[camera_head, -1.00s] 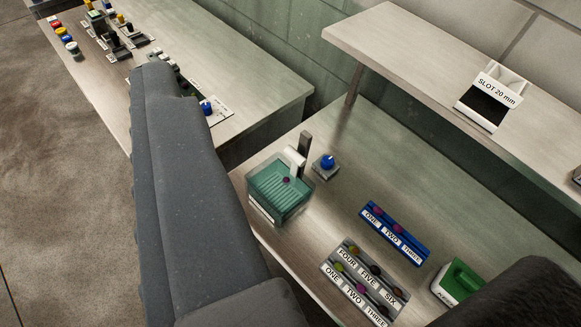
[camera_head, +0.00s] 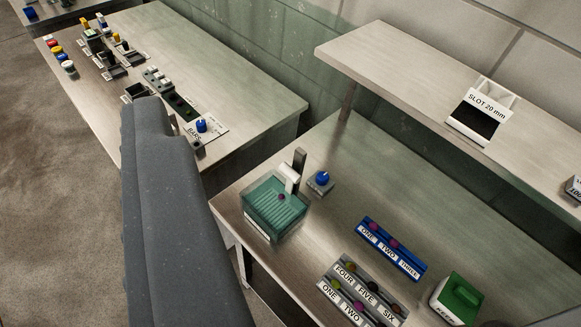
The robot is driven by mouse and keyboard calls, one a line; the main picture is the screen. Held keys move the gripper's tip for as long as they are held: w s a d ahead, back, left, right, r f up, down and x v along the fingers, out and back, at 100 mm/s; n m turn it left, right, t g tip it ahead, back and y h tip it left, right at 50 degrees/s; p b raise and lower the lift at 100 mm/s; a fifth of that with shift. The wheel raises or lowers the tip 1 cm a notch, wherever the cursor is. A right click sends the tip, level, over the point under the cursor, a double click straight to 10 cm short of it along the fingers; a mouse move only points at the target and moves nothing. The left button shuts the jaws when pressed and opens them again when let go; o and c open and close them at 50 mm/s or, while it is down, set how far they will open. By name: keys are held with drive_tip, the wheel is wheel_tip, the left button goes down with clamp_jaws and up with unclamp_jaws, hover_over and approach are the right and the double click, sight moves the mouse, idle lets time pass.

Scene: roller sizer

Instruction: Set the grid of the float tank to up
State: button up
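The float tank (camera_head: 273,228) is a green, see-through box on the near bench, left of centre. A ribbed green grid (camera_head: 277,207) shows inside it; I cannot tell its height in the tank. A small purple ball (camera_head: 281,197) shows at the grid. A white block (camera_head: 290,178) sits on a dark upright post (camera_head: 300,160) at the tank's back edge. A blue knob (camera_head: 322,177) on a small grey base stands just right of the tank. My gripper's fingers are not in view; only a dark grey part of my arm fills the left middle.
A blue rack (camera_head: 391,249) and a grey rack (camera_head: 358,289) with small balls stand right of the tank. A raised shelf (camera_head: 400,75) holds a slot box (camera_head: 480,112). Another bench (camera_head: 240,100) with controls stands left.

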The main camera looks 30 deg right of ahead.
sight(301, 182)
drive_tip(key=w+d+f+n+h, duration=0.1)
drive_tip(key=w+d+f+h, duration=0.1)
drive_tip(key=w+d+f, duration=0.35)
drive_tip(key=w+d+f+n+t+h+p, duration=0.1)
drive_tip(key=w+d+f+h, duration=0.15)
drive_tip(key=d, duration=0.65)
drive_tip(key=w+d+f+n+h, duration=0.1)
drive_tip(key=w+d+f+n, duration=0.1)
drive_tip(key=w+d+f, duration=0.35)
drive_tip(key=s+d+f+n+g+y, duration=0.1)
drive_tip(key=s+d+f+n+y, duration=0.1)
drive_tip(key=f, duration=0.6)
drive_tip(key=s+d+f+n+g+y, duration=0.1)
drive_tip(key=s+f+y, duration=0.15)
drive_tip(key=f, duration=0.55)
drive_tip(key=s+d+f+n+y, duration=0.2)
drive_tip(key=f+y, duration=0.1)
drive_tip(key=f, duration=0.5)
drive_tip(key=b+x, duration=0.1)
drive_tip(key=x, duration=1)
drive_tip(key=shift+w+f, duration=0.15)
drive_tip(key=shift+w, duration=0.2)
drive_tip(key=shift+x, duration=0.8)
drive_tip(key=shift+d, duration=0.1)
